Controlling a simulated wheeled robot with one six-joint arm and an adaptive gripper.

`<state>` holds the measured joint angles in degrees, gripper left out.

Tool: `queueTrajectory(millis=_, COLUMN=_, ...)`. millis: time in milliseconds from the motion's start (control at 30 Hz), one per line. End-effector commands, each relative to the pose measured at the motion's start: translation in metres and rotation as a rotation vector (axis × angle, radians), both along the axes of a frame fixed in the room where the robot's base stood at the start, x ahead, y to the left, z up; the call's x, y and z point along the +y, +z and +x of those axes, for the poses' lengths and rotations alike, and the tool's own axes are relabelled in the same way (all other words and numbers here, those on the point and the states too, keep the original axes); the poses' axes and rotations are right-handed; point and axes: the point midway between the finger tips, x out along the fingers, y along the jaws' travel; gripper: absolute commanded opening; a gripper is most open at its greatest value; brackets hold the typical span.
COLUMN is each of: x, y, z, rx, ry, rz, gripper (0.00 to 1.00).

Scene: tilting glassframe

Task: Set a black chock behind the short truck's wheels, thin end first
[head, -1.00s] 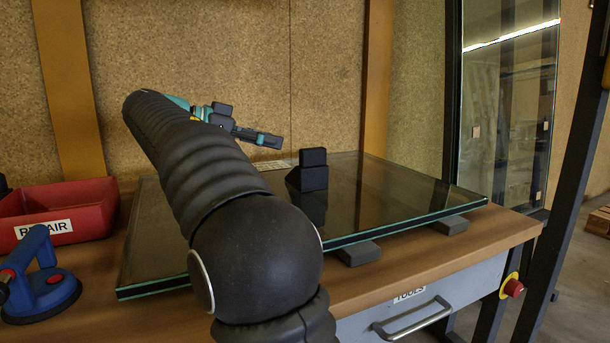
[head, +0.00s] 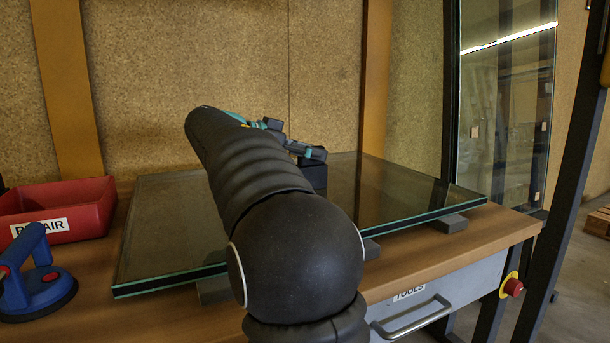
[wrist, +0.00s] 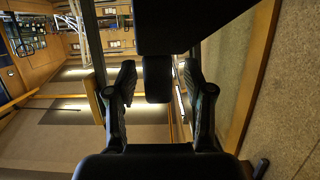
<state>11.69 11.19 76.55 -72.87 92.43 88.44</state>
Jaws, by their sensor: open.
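A black chock (head: 314,175) stands on the glass pane (head: 400,204) in the head view, partly hidden behind my gripper. My gripper (head: 316,152) is at the chock's top, seen from behind my arm. In the wrist view my gripper (wrist: 160,88) is open, with a finger on each side. A small black block (wrist: 157,78), apparently part of the chock, shows between the fingers with gaps beside it. I cannot tell whether they touch it. A larger dark shape fills the top of the wrist view; I cannot tell what it is. I see no short truck.
The pane lies on grey pads (head: 447,223) on a wooden bench (head: 488,229). A red bin (head: 90,200) marked REPAIR and a blue suction cup (head: 40,280) are at the left. A drawer (head: 440,300) and red stop button (head: 513,287) are on the front. A cork wall stands behind.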

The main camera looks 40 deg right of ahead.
Motion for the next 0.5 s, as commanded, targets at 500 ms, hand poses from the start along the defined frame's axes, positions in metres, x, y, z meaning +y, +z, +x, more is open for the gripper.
queueTrajectory(millis=500, x=-0.026, y=-0.01, z=-0.006, rx=0.001, ry=0.0, rz=0.0, gripper=0.5)
